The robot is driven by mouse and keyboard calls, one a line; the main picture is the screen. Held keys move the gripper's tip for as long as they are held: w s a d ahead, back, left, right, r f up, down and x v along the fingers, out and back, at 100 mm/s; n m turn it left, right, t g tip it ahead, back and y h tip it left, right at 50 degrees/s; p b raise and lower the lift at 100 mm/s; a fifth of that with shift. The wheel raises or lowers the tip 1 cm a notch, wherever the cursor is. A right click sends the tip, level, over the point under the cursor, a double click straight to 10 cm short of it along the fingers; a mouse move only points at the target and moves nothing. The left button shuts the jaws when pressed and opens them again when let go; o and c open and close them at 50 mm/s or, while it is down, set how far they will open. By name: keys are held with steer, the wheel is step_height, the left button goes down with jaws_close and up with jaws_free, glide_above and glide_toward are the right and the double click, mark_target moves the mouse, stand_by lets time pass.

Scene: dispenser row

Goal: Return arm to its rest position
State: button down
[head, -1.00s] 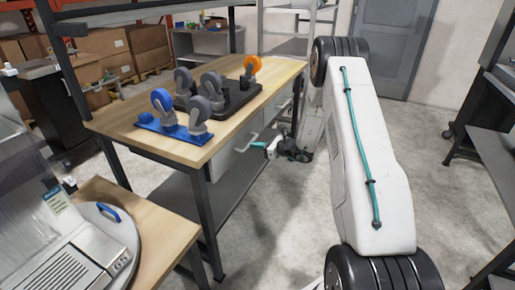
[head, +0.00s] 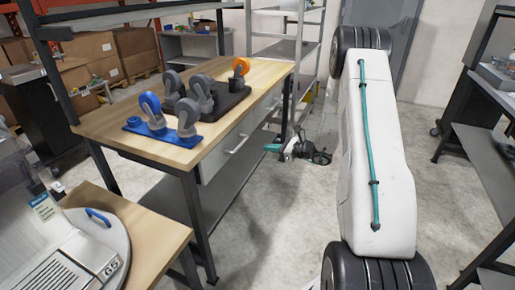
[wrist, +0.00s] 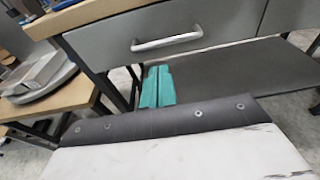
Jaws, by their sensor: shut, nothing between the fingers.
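My gripper (head: 272,148) has teal fingers and shows in the head view beside the front of the wooden-topped workbench, below the tabletop level. In the wrist view the teal fingers (wrist: 157,87) lie side by side, shut, with nothing between them. They appear in front of the workbench's lower shelf, below a drawer handle. My white arm (head: 375,160) with a teal cable fills the right middle of the head view.
The workbench (head: 165,147) carries a blue base and a black base with caster wheels. A grey drawer (wrist: 215,32) has a metal handle. A round grey plate (head: 110,232) sits on a nearer table. Concrete floor lies clear between the bench and the right-hand table.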

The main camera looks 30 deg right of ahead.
steer(key=shift+v, duration=1.55)
steer(key=shift+s, duration=0.1)
steer(key=s+a+r+n+g+y, duration=0.1)
steer(key=s+a+r+n+g, duration=0.5)
steer(key=s+a, duration=0.25)
steer(key=s+a+r+n+g+y, duration=0.1)
steer(key=s+a+r+n+g, duration=0.3)
steer(key=s+a+n+g, duration=0.35)
steer(key=s+a+r+n+t+h, duration=0.1)
steer(key=s+a+r+n+h, duration=0.4)
steer(key=s+r+n, duration=0.3)
steer(key=s+a+r+n+h, duration=0.5)
steer(key=s+r+n, duration=0.3)
steer(key=s, duration=0.5)
steer(key=shift+a+r+t+h, duration=0.2)
steer(key=shift+a+t+h, duration=0.15)
steer(key=shift+a, duration=0.15)
steer(key=shift+s, duration=0.1)
